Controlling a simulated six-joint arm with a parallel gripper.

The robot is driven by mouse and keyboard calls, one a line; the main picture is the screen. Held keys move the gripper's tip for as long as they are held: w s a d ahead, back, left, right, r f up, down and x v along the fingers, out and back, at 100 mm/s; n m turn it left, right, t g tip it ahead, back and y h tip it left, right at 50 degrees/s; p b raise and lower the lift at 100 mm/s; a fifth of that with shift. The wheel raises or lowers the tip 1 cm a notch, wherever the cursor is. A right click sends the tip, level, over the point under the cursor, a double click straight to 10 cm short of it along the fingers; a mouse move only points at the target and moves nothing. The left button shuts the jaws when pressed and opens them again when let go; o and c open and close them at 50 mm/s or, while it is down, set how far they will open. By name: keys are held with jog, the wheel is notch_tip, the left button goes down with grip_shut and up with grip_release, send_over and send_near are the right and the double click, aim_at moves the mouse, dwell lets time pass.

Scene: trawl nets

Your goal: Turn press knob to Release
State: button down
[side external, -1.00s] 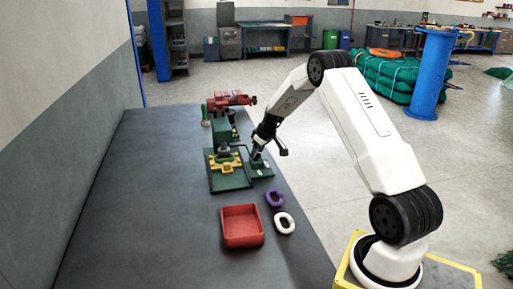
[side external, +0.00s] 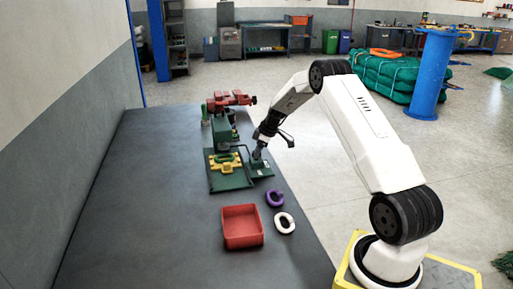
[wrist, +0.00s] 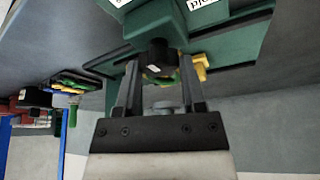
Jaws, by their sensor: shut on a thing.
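The green press (side external: 222,133) stands on its dark green base (side external: 231,180), with a yellow fitting (side external: 226,163) on it. A green panel (side external: 262,171) lies to the right of the base. My gripper (side external: 257,155) points down at this panel. In the wrist view the black press knob (wrist: 161,55), with a small white mark, sits between the two fingers of my gripper (wrist: 160,70), and they are shut on it. White labels (wrist: 203,4) beside the knob are upside down and cut off by the top edge; I cannot tell which label the mark points at.
A red tray (side external: 242,228), a purple ring (side external: 275,198) and a white ring (side external: 284,222) lie on the dark table (side external: 150,220) in front of the press. A red vise-like tool (side external: 231,99) stands behind it. The table's left side is clear.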

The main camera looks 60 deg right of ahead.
dwell(0.3)
jog(key=shift+c, duration=0.9)
grip_release()
jog(key=v, duration=0.7)
jog(key=shift+s+r, duration=0.2)
jog(key=shift+r, duration=0.15)
jog(key=s+a+r+m+g+h, duration=0.1)
jog(key=a, duration=0.9)
jog(key=s+a+r+m+g, duration=0.1)
jog(key=s+a, duration=0.1)
jog(key=a, duration=0.7)
jog(key=s+a+f+m, duration=0.2)
jog(key=s+a, duration=1.3)
jog(key=a, duration=0.1)
jog(key=shift+a+m+t+h, duration=0.25)
jog(key=shift+m+t+h, duration=0.05)
jog(key=shift+h, duration=0.1)
